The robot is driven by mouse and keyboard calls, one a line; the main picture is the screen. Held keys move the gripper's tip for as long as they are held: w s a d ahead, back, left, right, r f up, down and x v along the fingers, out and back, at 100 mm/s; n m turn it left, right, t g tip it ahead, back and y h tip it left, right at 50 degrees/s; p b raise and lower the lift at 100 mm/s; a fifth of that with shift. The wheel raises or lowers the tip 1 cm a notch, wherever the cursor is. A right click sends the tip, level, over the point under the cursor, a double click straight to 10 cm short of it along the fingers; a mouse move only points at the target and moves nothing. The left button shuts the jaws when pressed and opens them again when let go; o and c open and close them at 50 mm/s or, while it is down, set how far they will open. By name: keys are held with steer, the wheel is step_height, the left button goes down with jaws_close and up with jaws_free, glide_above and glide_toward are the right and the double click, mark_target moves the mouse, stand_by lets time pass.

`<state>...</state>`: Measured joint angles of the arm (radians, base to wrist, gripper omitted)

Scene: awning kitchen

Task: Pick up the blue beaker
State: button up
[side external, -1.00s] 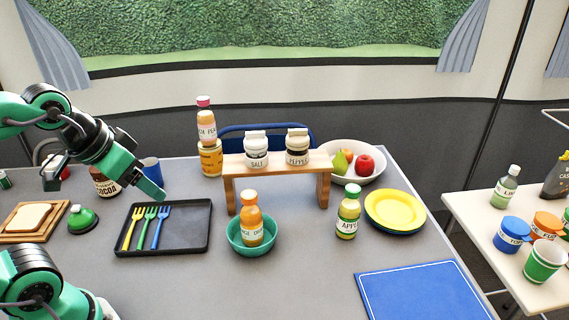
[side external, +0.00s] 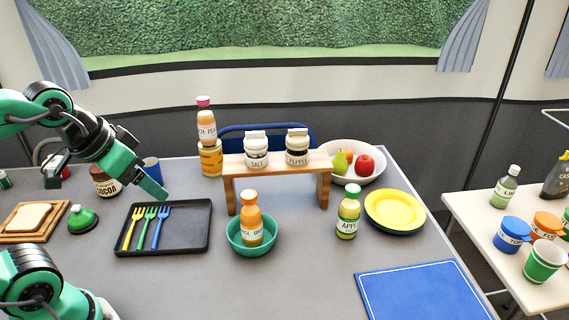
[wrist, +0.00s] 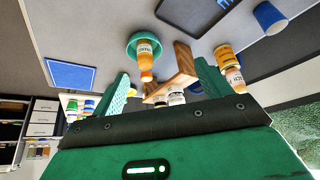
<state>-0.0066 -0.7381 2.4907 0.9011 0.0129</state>
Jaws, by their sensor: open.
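The blue beaker (side external: 152,168) stands upright at the back left of the grey table, partly hidden behind my gripper in the side view. In the wrist view the beaker (wrist: 268,17) shows whole at the top right, outside the space between my fingers. My gripper (side external: 156,190) is in the air, in front of the beaker in the picture and above the back edge of the black tray (side external: 194,249). My gripper (wrist: 162,72) is open, with both green fingers spread and nothing held between them.
Three coloured forks lie on the tray. A cocoa jar (side external: 104,181) stands left of the beaker. Stacked jars (side external: 210,158) and a wooden shelf (side external: 277,165) stand to its right. A teal bowl (side external: 252,247) holds a bottle. The front middle of the table is clear.

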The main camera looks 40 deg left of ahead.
steer(key=w+a+r+m+g, duration=0.1)
steer(key=w+a+m+g, duration=0.1)
steer(key=w+a, duration=0.45)
steer(key=m+g, duration=0.4)
steer(key=m, duration=0.2)
glide_above(151, 170)
steer(key=w+a, duration=0.1)
steer(key=a, duration=0.2)
step_height(151, 170, down, 15)
steer(key=shift+w+d+f, duration=0.1)
steer(key=shift+d+f, duration=0.05)
steer(key=shift+f, duration=1.85)
steer(key=shift+d+f, duration=0.1)
steer(key=shift+f, duration=1.85)
steer(key=c, duration=1.1)
